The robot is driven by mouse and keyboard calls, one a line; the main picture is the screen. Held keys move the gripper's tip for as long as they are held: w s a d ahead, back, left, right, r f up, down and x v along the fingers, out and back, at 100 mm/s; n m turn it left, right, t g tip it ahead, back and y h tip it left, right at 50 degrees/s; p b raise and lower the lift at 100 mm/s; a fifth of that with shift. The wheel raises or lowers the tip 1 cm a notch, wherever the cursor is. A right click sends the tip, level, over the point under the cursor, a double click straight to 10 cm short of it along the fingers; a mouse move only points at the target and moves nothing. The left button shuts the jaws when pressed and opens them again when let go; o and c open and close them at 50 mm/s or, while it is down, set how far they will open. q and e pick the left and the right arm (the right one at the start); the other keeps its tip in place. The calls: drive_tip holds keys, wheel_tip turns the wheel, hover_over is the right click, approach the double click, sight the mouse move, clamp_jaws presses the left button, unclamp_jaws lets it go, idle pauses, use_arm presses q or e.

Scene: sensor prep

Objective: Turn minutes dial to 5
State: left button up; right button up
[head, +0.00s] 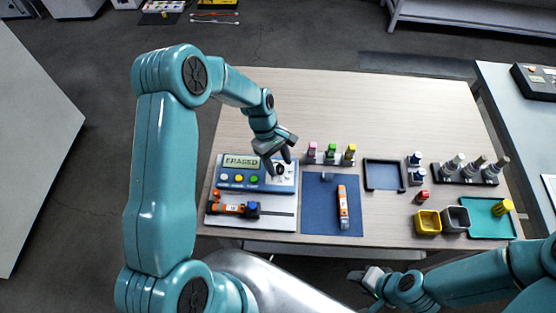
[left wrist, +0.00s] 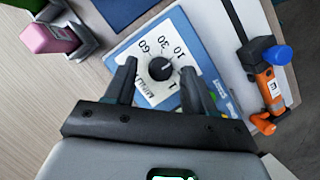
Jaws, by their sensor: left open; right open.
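The minutes dial (left wrist: 160,68) is a round black knob on a white plate marked 1, 10, 30 and 60 in the left wrist view. Its pointer setting is too small to read surely. The dial sits on the right of a blue device (head: 256,185) whose screen reads "ERASED", with several coloured buttons below it. My left gripper (head: 277,172) is over the dial; in the left wrist view its open fingers (left wrist: 158,80) stand on either side of the knob, with no clear contact. My right gripper (head: 367,278) is open and empty in front of the table's near edge.
An orange tool with a blue knob (head: 235,209) lies on a rail in front of the device. A blue mat (head: 318,220) holds an orange-and-white tool (head: 343,207). Coloured blocks (head: 331,153), a dark tray (head: 384,162) and bins (head: 428,222) stand to the right. The table's back is clear.

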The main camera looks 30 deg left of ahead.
use_arm(q)
drive_tip(key=shift+s+r, duration=0.1)
clamp_jaws()
drive_tip(key=m, duration=0.1)
drive_tip(key=m+b, duration=0.1)
drive_tip(key=m+g+b, duration=0.1)
drive_tip(key=shift+w+d+f+y, duration=0.15)
drive_tip(key=shift+w+f+y, duration=0.1)
drive_tip(key=shift+y, duration=0.15)
drive_tip(key=m+g+b, duration=0.1)
drive_tip(key=m, duration=0.2)
drive_tip(key=shift+w+d+r+m+y+b, duration=0.1)
drive_tip(key=shift+m+y+b, duration=0.2)
drive_tip(key=shift+y+b, duration=0.1)
drive_tip(key=shift+r+m+g+y+b, duration=0.1)
drive_tip(key=shift+m+g+y+b, duration=0.25)
drive_tip(key=shift+m, duration=0.75)
